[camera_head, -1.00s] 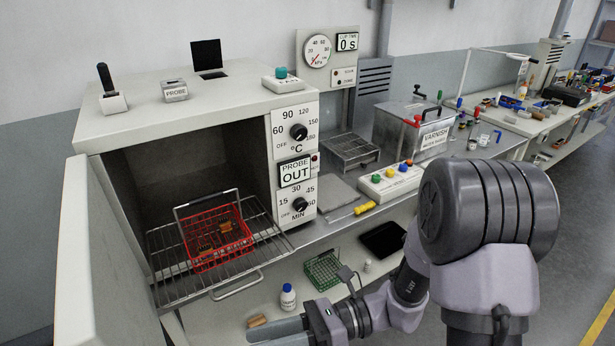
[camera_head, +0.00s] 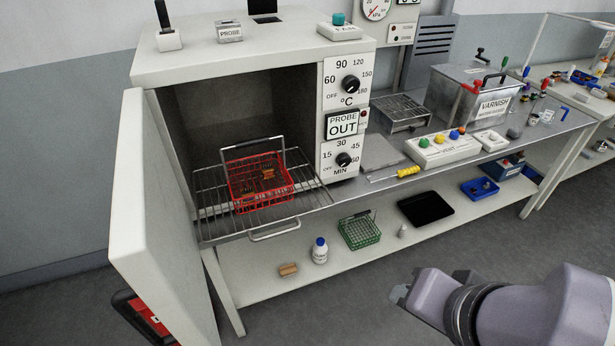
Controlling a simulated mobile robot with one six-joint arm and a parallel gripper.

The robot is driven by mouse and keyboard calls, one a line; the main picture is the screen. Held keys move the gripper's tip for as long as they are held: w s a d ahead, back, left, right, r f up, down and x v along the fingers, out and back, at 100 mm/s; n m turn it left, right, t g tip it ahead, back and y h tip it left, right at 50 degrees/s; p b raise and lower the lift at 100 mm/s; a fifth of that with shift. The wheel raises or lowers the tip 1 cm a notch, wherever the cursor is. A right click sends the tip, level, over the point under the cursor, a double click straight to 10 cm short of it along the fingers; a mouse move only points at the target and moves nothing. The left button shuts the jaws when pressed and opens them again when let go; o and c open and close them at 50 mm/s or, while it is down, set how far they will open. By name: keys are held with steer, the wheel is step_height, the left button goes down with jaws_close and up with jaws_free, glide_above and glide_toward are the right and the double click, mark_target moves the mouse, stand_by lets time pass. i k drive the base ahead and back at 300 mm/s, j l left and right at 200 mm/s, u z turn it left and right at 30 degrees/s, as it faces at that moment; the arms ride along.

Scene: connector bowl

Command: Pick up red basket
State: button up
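The red basket (camera_head: 262,193) sits on the pulled-out wire rack (camera_head: 211,208) at the mouth of the open oven (camera_head: 230,42). It is a wire basket with a grey handle standing up at its back and small brownish parts inside. My gripper (camera_head: 397,292) shows only in part at the lower right, well apart from the basket, below and to the right of it. Its fingers are too small and too hidden to tell whether they are open or shut.
The oven door (camera_head: 160,200) stands open on the left. A green basket (camera_head: 360,231), a white bottle (camera_head: 320,252) and a black tray (camera_head: 426,208) are on the lower shelf. A varnish tank (camera_head: 465,95) stands on the bench. The floor in front is clear.

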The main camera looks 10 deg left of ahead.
mark_target(264, 140)
steer(key=i+j, duration=0.8)
steer(key=i, duration=0.1)
